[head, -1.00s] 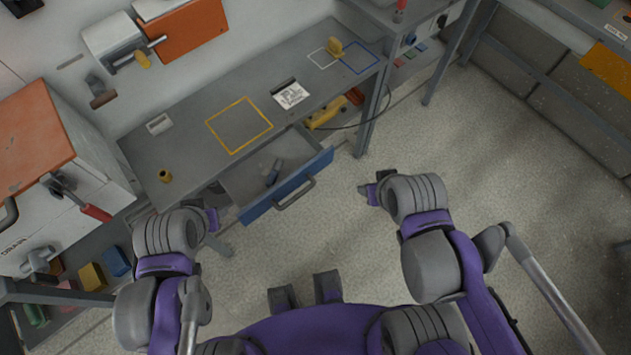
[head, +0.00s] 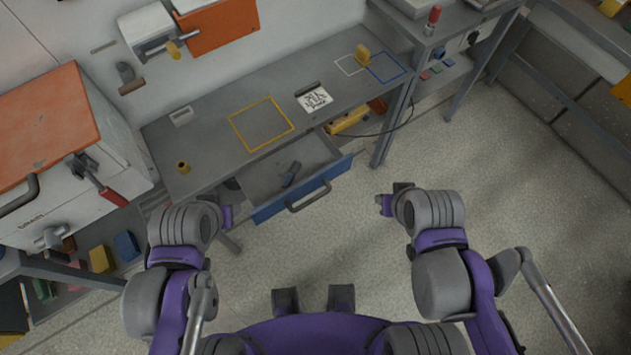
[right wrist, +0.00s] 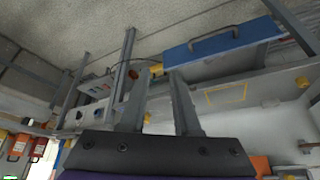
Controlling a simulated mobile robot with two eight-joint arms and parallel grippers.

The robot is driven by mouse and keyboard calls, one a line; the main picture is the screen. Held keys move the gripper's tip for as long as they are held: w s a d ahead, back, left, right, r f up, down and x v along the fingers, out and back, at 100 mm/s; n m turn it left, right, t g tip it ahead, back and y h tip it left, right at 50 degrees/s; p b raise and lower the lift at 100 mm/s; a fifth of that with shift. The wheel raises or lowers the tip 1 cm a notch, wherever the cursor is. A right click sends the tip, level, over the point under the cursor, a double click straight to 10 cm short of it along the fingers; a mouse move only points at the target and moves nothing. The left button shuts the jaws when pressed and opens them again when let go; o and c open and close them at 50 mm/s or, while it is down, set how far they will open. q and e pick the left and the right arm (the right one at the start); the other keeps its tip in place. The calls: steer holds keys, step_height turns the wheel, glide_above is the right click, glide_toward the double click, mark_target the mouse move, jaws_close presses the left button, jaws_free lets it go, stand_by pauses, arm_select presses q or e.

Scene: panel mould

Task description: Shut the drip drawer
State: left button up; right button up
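The drip drawer (head: 325,188), with a blue front and a grey bar handle (head: 308,198), is pulled out from under the grey workbench (head: 205,145). The blue front also shows in the right wrist view (right wrist: 222,43), beyond the fingers. My right gripper (head: 385,204) is to the right of the drawer front and apart from it. In the right wrist view its fingers (right wrist: 160,78) are spread with nothing between them. My left gripper (head: 227,217) is just left of the drawer's left front corner; its fingers are mostly hidden by the wrist.
An orange-topped white cabinet (head: 45,130) with a red-handled lever (head: 112,196) stands at the left. A bench leg (head: 393,130) and a dark cable (head: 400,122) are right of the drawer. The floor (head: 330,245) in front of the drawer is clear.

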steer(key=w+f+m+b, duration=0.1)
steer(key=f+b, duration=0.1)
steer(key=f, duration=0.1)
steer(key=w+f+m+y+b, duration=0.1)
steer(key=f+m+b, duration=0.1)
steer(key=b, duration=0.1)
steer(key=w+f+m+y+b, duration=0.1)
steer(key=f+m+b, duration=0.1)
steer(key=f, duration=0.1)
steer(key=shift+w+a+f+b, duration=0.1)
steer(key=shift+a+f+b, duration=0.1)
steer(key=shift+f+b, duration=0.15)
jaws_close()
steer(key=m+t+y+b, duration=0.25)
steer(key=m+b, duration=0.45)
steer(key=b, duration=0.4)
glide_toward(344, 163)
steer(key=x, duration=0.5)
steer(key=shift+s+f, duration=0.25)
steer(key=shift+s, duration=0.1)
arm_select(q)
step_height(344, 163, down, 22)
steer(key=s+g, duration=0.1)
steer(key=shift+s+r, duration=0.2)
steer(key=shift+s, duration=0.05)
arm_select(e)
steer(key=shift+w+a+r, duration=0.1)
steer(key=shift+w+a, duration=0.15)
steer(key=shift+w, duration=0.25)
